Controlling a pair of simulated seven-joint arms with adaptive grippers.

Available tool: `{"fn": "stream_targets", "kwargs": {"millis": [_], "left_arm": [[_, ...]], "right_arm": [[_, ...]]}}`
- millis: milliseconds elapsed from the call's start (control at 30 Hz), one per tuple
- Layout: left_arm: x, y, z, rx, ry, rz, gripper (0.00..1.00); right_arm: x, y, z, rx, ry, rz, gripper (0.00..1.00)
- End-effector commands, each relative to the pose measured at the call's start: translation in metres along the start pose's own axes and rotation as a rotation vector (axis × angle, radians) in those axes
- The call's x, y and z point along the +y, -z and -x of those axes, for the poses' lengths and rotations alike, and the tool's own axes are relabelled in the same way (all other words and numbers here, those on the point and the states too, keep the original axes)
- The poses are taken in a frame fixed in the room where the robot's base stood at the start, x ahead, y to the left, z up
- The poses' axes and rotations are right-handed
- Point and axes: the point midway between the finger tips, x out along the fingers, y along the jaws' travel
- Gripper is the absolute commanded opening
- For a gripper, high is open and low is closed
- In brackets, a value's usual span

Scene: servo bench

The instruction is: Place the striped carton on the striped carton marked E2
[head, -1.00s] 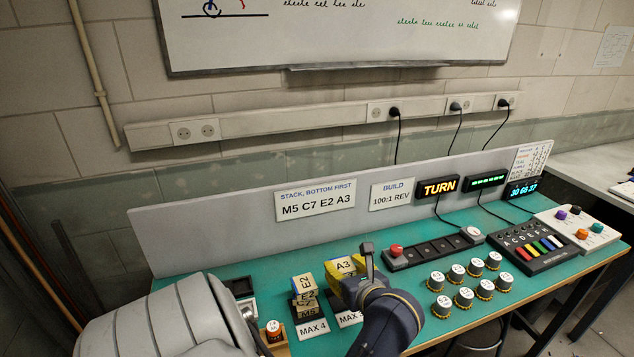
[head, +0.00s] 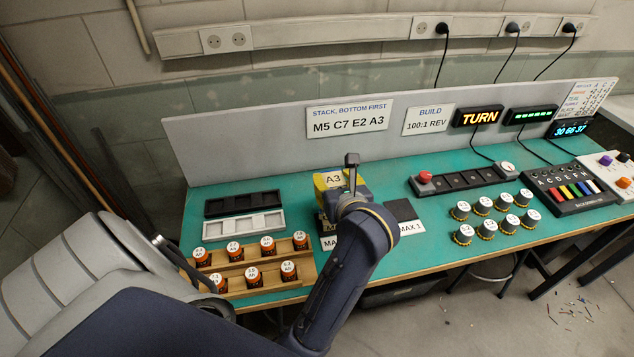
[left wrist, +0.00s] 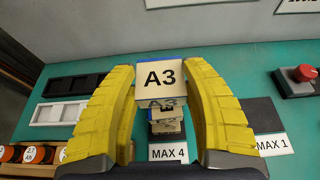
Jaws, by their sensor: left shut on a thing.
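The carton marked A3 (head: 334,179) has a pale top; it also shows in the left wrist view (left wrist: 161,78). My left gripper (head: 338,183) is shut on it, with one yellow finger on each side in the left wrist view (left wrist: 161,95). The carton is level and over the stack of cartons (left wrist: 166,122) by the MAX 4 label (left wrist: 168,153). The carton marked E2 is mostly hidden under it, and its marking cannot be read now. I cannot tell whether A3 touches the stack. My right gripper is out of view.
An empty dark pad (head: 402,209) with a MAX 1 label lies right of the stack. A wooden rack (head: 250,276) of small jars and black and white trays (head: 242,226) are to the left. A sign (head: 347,119) behind reads M5 C7 E2 A3.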

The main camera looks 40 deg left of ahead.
Motion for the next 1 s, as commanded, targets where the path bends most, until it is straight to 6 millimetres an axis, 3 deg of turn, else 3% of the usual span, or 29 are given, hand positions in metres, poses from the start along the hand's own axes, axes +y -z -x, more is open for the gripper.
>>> {"fn": "stream_targets", "kwargs": {"millis": [400,933,967,1000], "left_arm": [[-0.001,0.039,-0.016,0.0,0.002,-0.005,0.18],[0.0,0.045,-0.018,0.0,0.002,-0.005,0.18],[-0.001,0.045,-0.018,0.0,0.002,-0.005,0.49],[-0.001,0.045,-0.018,0.0,0.002,-0.004,0.54]], "right_arm": [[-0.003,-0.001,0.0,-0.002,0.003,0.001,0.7],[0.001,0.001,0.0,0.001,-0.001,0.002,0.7],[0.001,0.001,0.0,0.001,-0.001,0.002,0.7],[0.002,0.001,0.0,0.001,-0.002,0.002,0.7]]}}
